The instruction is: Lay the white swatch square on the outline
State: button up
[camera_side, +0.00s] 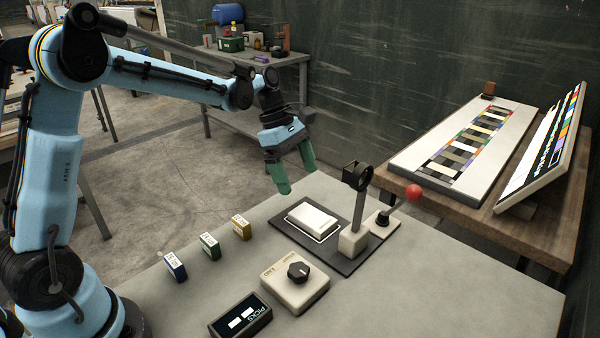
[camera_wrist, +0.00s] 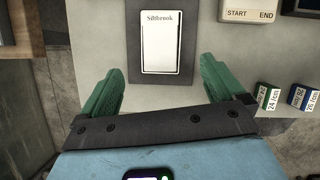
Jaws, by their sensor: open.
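The white swatch (camera_side: 312,217) lies flat on a dark plate (camera_side: 345,262) on the grey bench. A thin pale outline shows around its near edges in the side view; the part beneath the swatch is hidden. In the wrist view the swatch (camera_wrist: 160,40) looks upright and roughly square to the plate, with dark lettering at its top. I cannot tell its exact fit to the outline. My gripper (camera_side: 297,180) is above and behind the swatch in the side view, its green fingers apart and empty. In the wrist view the fingers (camera_wrist: 161,68) spread wider than the swatch, beyond its lower edge.
A magnifier on a post (camera_side: 358,205) stands at the plate's right, beside a red-knobbed lever (camera_side: 413,192). A dial box (camera_side: 295,280) and a picks display (camera_side: 240,315) sit in front. Small labelled boxes (camera_side: 210,246) stand left. The bench's right side is clear.

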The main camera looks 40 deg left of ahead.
jog(key=s+r+m+t+y, duration=0.1)
jog(key=s+m+t+y, duration=0.1)
jog(key=s+m, duration=0.6)
jog(key=s+d+r+m+t+y, duration=0.1)
jog(key=s+m+t, duration=0.3)
jog(key=s+m, duration=0.4)
jog(key=r+m+y, duration=0.1)
jog(key=m, duration=0.3)
jog(key=shift+s+r, duration=0.15)
jog(key=shift+r, duration=0.05)
